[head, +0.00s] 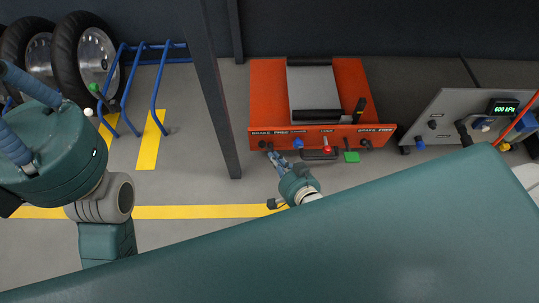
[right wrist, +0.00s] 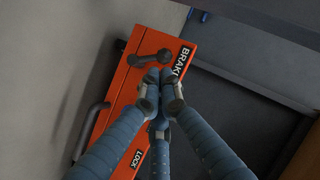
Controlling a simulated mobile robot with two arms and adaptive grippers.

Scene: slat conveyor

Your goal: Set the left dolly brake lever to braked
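The orange dolly (head: 270,95) stands in the middle of the head view, with labelled brake levers at both ends of its front panel. The left brake lever (head: 263,144) is a small dark lever near the BRAKE label; in the right wrist view the dark lever (right wrist: 150,57) lies on the orange panel. My right gripper (head: 274,158) is just in front of this lever. In the wrist view its fingertips (right wrist: 160,95) are drawn together just short of the lever's knob, with nothing seen between them. My left gripper (head: 15,105) is at the left edge, its fingertips cut off.
A blue knob (head: 298,143), a red button (head: 327,149) and a green tag (head: 351,157) sit along the dolly front. A dark post (head: 215,95) rises left of it. A grey gauge unit (head: 455,105) stands right. A blue rack (head: 157,85) and wheels (head: 85,60) are left.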

